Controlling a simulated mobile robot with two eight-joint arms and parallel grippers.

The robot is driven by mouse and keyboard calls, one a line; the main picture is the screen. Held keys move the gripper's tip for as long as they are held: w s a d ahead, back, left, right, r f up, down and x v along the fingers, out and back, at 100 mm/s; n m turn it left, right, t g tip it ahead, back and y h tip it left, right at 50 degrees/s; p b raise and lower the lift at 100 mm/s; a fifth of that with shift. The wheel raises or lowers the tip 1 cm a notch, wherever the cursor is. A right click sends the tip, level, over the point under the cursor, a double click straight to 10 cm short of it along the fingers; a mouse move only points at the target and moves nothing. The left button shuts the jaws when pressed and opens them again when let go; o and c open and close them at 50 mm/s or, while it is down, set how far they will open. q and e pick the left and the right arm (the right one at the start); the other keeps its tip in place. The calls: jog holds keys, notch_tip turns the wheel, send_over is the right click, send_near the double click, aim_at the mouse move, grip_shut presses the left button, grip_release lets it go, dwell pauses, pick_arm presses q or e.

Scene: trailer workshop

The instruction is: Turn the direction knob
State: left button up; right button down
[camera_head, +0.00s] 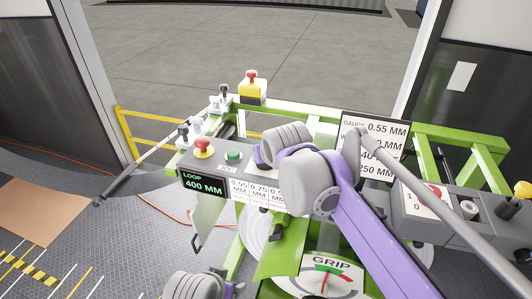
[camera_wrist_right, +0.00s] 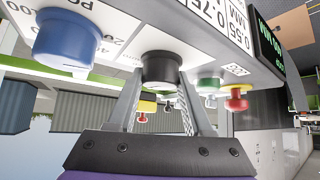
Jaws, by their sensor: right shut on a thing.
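In the right wrist view, a black knob (camera_wrist_right: 160,70) stands out from the control panel. The two fingers of my right gripper (camera_wrist_right: 161,84) are shut on it, one on each side. A blue knob (camera_wrist_right: 67,40) is on the panel to the left of the black one, clear of the fingers. In the head view, my purple and grey right arm covers this part of the panel, so the knobs and gripper tips are hidden. I cannot read which knob is labelled direction. My left gripper is not in view; only a bit of my left arm shows at the bottom edge.
A red mushroom button (camera_head: 202,148) and a green button (camera_head: 233,155) sit at the panel's left end, above a LOOP 400 MM display (camera_head: 203,184). A yellow box with a red button (camera_head: 252,87) stands on the green frame behind. A grey bar crosses at right.

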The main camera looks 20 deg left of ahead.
jog(key=shift+m+h, duration=0.3)
jog(key=shift+m, duration=0.1)
jog(key=shift+c, duration=1.5)
grip_release()
jog(key=v, duration=1.1)
jog(key=shift+f, duration=0.2)
